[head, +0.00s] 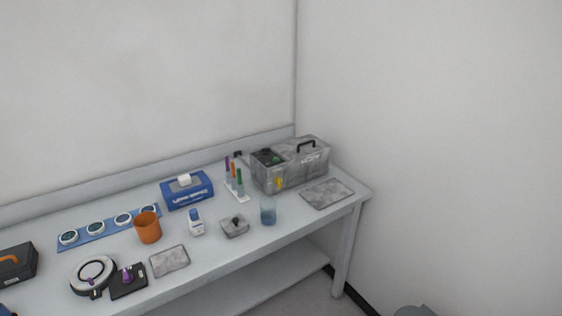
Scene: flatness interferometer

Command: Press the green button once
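A grey mottled box-shaped instrument (305,168) with a black carry handle stands at the right end of the bench, near the back. A dark panel on its left top bears a small green spot (275,160), which looks like the green button. It is too small to tell whether it is pressed. Neither of my grippers shows in the head view, so nothing of mine is seen near the button.
The bench (215,258) also holds a flat grey plate (327,193), a blue cup (268,212), a rack of coloured sticks (235,180), a blue wipes box (187,191), a white bottle (196,223) and an orange cup (148,228). Walls stand behind and right.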

